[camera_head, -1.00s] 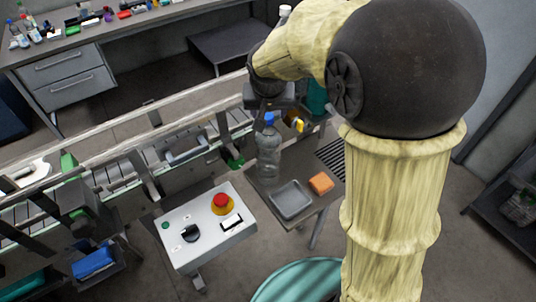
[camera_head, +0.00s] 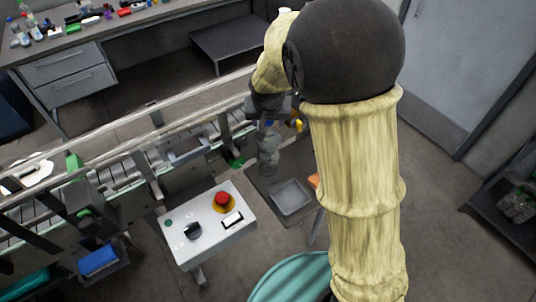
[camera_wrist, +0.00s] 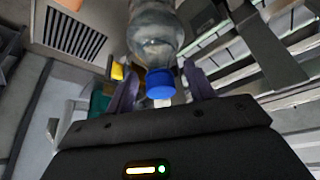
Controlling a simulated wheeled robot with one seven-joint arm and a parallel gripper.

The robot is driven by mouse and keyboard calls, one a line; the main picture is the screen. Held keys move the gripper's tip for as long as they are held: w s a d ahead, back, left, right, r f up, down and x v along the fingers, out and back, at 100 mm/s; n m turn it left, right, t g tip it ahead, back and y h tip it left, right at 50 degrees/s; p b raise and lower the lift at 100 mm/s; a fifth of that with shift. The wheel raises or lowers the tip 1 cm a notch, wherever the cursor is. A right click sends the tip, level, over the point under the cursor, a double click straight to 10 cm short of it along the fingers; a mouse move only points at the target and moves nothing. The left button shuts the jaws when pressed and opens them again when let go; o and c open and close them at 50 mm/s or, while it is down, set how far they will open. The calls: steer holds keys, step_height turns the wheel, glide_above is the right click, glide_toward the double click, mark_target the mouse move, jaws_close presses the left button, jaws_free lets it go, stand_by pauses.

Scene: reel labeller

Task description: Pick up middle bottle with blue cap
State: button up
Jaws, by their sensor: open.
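A clear plastic bottle (camera_head: 268,155) stands upright on the small grey side table in the head view. In the wrist view the bottle (camera_wrist: 155,32) has a blue cap (camera_wrist: 160,84) pointing toward my gripper. My gripper (camera_wrist: 160,72) is open, with one finger on each side of the cap and visible gaps. In the head view my gripper (camera_head: 270,116) is right above the bottle's top, which it partly hides. Whether the fingers touch the bottle cannot be seen there.
The side table also holds a grey tray (camera_head: 291,196) and an orange block (camera_head: 314,181), now mostly behind my arm. A control box (camera_head: 208,226) with a red button stands in front. A conveyor (camera_head: 120,170) runs behind. Several other bottles (camera_head: 22,30) stand on the back bench.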

stand_by(0.3)
jaws_close()
steer(key=shift+s+f, duration=0.1)
stand_by(1.1)
